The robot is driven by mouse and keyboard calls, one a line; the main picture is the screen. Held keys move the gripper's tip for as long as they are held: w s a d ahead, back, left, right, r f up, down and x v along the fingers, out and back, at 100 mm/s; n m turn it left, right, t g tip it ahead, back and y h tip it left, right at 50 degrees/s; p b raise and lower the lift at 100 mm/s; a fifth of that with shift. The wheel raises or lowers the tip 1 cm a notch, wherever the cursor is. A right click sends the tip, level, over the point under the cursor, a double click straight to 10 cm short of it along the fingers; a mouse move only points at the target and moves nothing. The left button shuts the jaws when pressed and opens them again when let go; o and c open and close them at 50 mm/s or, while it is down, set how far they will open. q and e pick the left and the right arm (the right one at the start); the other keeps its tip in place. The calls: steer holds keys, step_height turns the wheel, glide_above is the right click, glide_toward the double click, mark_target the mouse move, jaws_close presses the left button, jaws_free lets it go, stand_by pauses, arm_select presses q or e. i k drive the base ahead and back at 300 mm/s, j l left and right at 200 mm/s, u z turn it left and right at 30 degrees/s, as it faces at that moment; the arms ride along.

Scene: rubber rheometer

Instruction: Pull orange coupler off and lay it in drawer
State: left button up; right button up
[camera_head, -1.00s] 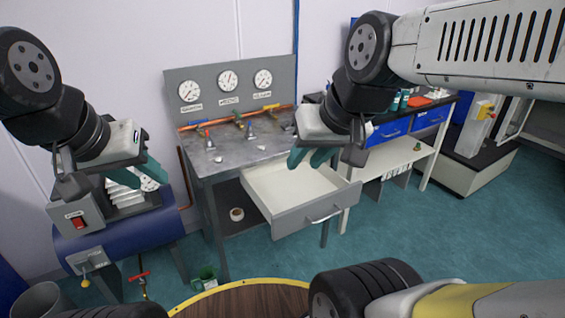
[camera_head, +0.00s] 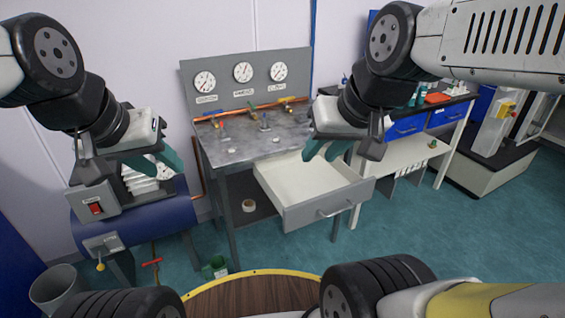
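The orange coupler is too small to single out; orange-coloured pipe (camera_head: 291,100) runs along the back of the grey workbench (camera_head: 243,150), below three dials. The open drawer (camera_head: 300,187) juts out from the bench front, and its visible inside is empty. My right gripper (camera_head: 324,152) hangs over the drawer's back right part, its teal fingers pointing down and slightly apart, with nothing seen between them. My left gripper (camera_head: 160,163) is at the left, in front of the blue compressor tank, well away from the bench pipe. Its teal fingers are apart and look empty.
A blue tank (camera_head: 150,222) with a red switch stands left of the bench. A roll of tape (camera_head: 249,205) lies on the lower shelf. A green cup (camera_head: 215,267) is on the floor. A second bench with blue drawers (camera_head: 407,127) stands at the right.

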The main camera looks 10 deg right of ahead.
mark_target(307, 184)
steer(key=i+j+z, duration=0.55)
steer(key=j, duration=0.3)
steer(key=i+j+z, duration=0.2)
steer(key=j, duration=0.15)
steer(key=i+j+z, duration=0.2)
steer(key=j, duration=0.2)
steer(key=j+z, duration=0.2)
steer(key=j, duration=0.15)
steer(key=i, duration=0.05)
